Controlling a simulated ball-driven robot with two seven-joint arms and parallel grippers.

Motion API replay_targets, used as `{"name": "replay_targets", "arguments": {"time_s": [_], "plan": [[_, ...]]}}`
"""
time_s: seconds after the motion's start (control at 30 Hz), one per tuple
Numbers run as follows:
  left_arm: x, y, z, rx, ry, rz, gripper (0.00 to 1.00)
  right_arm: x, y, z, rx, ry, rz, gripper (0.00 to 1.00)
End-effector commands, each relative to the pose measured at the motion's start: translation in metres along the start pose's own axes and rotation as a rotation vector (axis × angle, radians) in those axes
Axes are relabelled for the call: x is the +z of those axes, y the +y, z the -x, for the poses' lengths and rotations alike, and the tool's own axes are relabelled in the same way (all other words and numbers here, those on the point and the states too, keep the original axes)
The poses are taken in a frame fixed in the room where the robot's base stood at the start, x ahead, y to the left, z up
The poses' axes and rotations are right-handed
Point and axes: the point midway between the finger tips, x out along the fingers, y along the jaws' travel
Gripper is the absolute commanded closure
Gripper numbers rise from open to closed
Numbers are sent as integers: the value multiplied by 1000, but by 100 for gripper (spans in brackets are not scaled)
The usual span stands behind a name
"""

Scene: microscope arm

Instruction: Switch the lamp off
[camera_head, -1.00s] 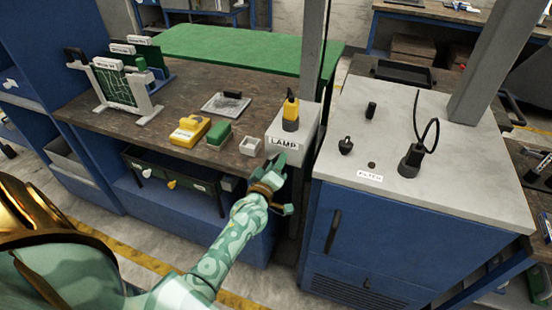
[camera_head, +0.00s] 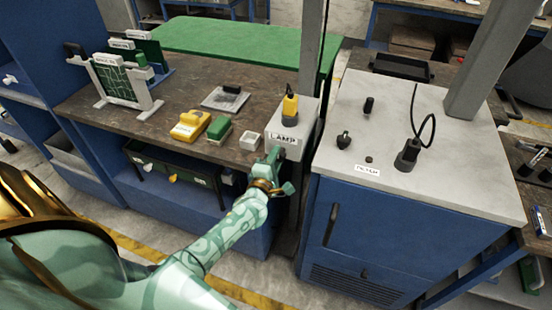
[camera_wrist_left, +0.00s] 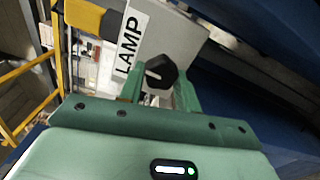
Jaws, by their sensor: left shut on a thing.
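The lamp box (camera_head: 303,122) is a light grey block at the right front corner of the dark workbench, with a white LAMP label (camera_head: 283,138) on its front. The label also shows in the left wrist view (camera_wrist_left: 130,43). Below it on the same face is a black rotary knob (camera_wrist_left: 161,72). My left gripper (camera_head: 275,153) is at the front of the box, with its green fingers shut on the knob, one on each side. In the head view the gripper hides the knob. My right gripper is not in view.
A black-and-yellow plug (camera_head: 290,105) stands on the lamp box. The blue FILTER cabinet (camera_head: 400,235) is close on the right, with knobs and a cabled plug on top. A yellow item (camera_head: 190,125), a green block (camera_head: 219,128) and a small white tray (camera_head: 249,140) lie left of the box.

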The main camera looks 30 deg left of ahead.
Motion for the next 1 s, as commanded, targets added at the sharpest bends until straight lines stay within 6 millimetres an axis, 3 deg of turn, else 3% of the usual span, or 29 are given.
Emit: {"name": "replay_targets", "arguments": {"time_s": [0.77,0.8,0.83,1.0], "plan": [[0,-1,0,-2,0,95,89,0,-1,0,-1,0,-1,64],[0,-1,0,-2,0,95,56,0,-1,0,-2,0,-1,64],[0,-1,0,-2,0,94,47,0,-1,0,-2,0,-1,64],[0,-1,0,-1,0,93,45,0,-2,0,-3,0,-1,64]]}}
